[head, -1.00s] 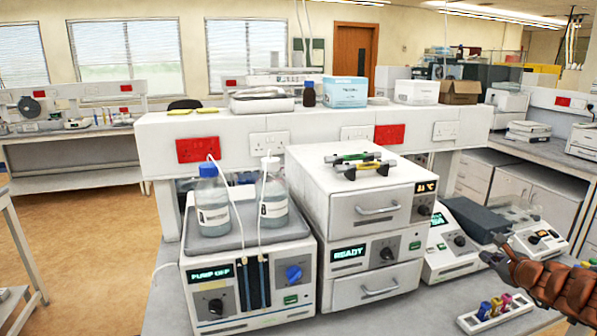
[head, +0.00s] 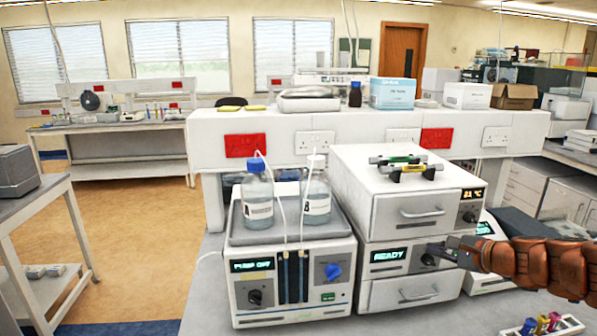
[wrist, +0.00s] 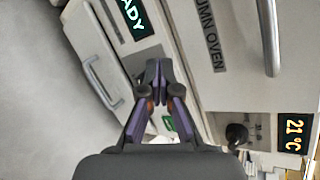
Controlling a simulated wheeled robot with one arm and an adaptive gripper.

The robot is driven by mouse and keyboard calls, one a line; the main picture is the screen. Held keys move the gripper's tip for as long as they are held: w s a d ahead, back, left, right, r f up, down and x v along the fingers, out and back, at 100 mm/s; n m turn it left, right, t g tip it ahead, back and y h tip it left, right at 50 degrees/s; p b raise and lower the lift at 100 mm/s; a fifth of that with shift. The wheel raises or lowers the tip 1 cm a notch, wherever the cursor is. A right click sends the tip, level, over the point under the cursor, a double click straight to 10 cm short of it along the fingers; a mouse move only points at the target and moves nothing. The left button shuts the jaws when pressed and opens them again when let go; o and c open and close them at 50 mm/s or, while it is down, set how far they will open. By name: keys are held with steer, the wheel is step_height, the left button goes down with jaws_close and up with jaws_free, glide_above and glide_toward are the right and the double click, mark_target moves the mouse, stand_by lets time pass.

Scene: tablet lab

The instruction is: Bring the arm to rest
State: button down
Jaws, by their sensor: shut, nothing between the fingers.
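My gripper (head: 452,251) reaches in from the right edge of the head view on my brown jointed arm (head: 540,266). It stands in front of the stacked white column oven unit, over the module whose display reads READY (head: 391,256). In the wrist view the fingertips of my gripper (wrist: 157,72) meet, with nothing between them. The wrist view looks at the oven front, with the READY display (wrist: 130,20) and the 21 °C display (wrist: 295,133). I cannot tell whether the fingers touch the oven.
A pump unit (head: 292,277) reading PUMP OFF carries two capped bottles (head: 258,197) with tubes, left of the oven (head: 415,211). A rack of coloured vials (head: 542,328) stands at the bottom right. The floor at left (head: 125,215) is open, beside a grey side table (head: 35,205).

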steer(key=s+a+n+g+y, duration=0.1)
steer(key=s+a+n+g, duration=0.2)
steer(key=a, duration=0.5)
steer(key=s+a+n+g+y, duration=0.1)
steer(key=s+a+n, duration=0.25)
steer(key=a, duration=0.45)
steer(key=s+a+f+n+g, duration=0.2)
steer(key=s+a+n, duration=0.15)
steer(key=s, duration=0.25)
steer(key=s+a+f+n+g, duration=0.2)
steer(key=s+a+n+g, duration=0.1)
steer(key=s+a, duration=0.2)
steer(key=s+d+f+n+g+h, duration=0.2)
steer(key=s+d+n+h, duration=0.1)
steer(key=s, duration=0.8)
steer(key=s+d+f+n+g+h, duration=0.2)
steer(key=s+d+f+n+h, duration=0.1)
steer(key=s, duration=0.8)
steer(key=shift+g+h, duration=0.3)
steer(key=shift+h, duration=0.3)
